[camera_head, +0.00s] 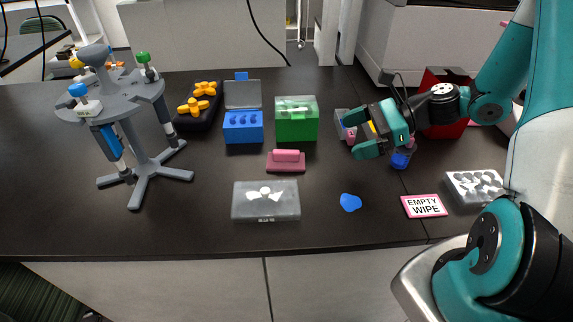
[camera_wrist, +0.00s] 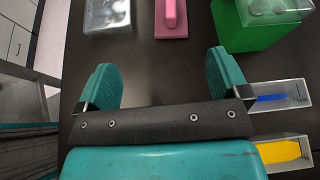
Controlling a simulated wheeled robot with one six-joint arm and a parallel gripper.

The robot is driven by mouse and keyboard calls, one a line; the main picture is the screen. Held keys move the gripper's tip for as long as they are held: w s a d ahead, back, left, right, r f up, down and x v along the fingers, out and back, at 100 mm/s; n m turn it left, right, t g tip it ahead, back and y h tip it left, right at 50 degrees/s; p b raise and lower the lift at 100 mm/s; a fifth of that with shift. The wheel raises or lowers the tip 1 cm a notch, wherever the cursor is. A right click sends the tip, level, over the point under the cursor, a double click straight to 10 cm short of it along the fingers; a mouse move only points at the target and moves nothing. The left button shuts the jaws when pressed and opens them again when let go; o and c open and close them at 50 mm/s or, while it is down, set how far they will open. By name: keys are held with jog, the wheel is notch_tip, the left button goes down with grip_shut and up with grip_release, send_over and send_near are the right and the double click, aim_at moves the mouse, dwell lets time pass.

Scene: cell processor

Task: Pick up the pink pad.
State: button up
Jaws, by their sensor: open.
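The pink pad (camera_head: 286,161) lies on the black table in front of the green box. It has a raised pink grip on a flat, darker pink base. In the wrist view the pad (camera_wrist: 171,20) shows at the top middle, ahead of the fingers and partly cut off by the frame edge. My gripper (camera_head: 362,146) is open and empty above the table, to the right of the pad and apart from it. In the wrist view the two teal fingers of my gripper (camera_wrist: 160,80) stand wide apart with bare table between them.
A green box (camera_head: 296,127) and a blue box (camera_head: 243,127) stand behind the pad. A clear case (camera_head: 266,207) lies in front of it, with a blue piece (camera_head: 350,202) to the right. A grey pipette stand (camera_head: 143,165) is at left. The table between pad and gripper is clear.

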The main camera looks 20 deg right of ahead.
aim_at(297, 152)
jog(key=shift+d+f+m+t, duration=0.4)
jog(key=shift+d+f+m, duration=0.1)
jog(key=shift+m, duration=0.1)
jog(key=shift+w+a+f, duration=0.1)
jog(key=shift+w+a, duration=0.1)
jog(key=shift+a, duration=0.05)
jog(key=p+x, duration=0.2)
jog(key=x, duration=1)
jog(key=p+x, duration=0.1)
jog(key=x, duration=0.2)
jog(key=shift+w+a+r+p, duration=0.25)
jog(key=shift+w+a+p, duration=0.1)
jog(key=shift+w+a, duration=0.05)
jog(key=shift+w+a+f, duration=0.15)
jog(key=shift+a+f, duration=0.05)
jog(key=shift+a, duration=0.1)
jog(key=shift+c, duration=0.4)
jog(key=c, duration=0.9)
